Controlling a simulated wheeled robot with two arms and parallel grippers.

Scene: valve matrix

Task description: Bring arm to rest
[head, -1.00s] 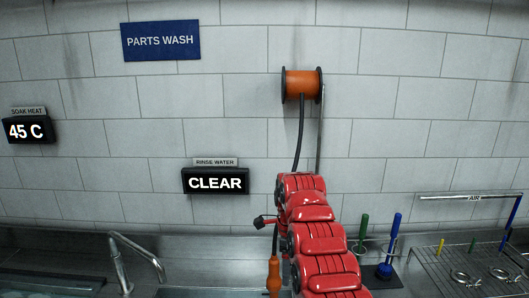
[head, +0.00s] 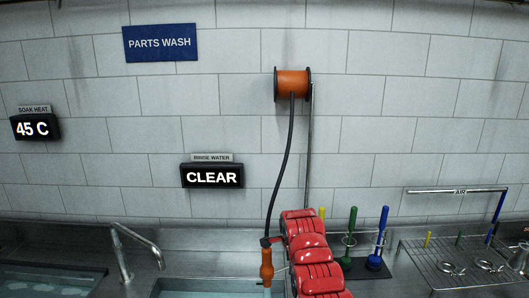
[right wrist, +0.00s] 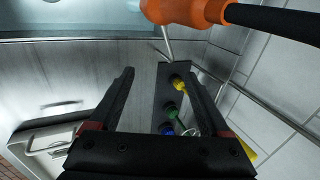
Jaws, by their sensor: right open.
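My right arm (head: 306,250), red, comes up from the bottom of the head view, and its gripper is hidden there. In the right wrist view my right gripper (right wrist: 158,85) is open, with nothing held between its black fingers. An orange spray handle (head: 266,264) hangs on a black hose just left of the arm in the head view. It also shows at the top of the right wrist view (right wrist: 185,10), apart from the fingers. My left gripper is out of view.
An orange hose reel (head: 293,84) is on the tiled wall. Yellow-, green- and blue-handled tools stand in a dark rack (right wrist: 163,99) beyond the fingers. A tap (head: 124,252) is at left, a wire drying rack (head: 450,267) at right. Displays read 45 C and CLEAR.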

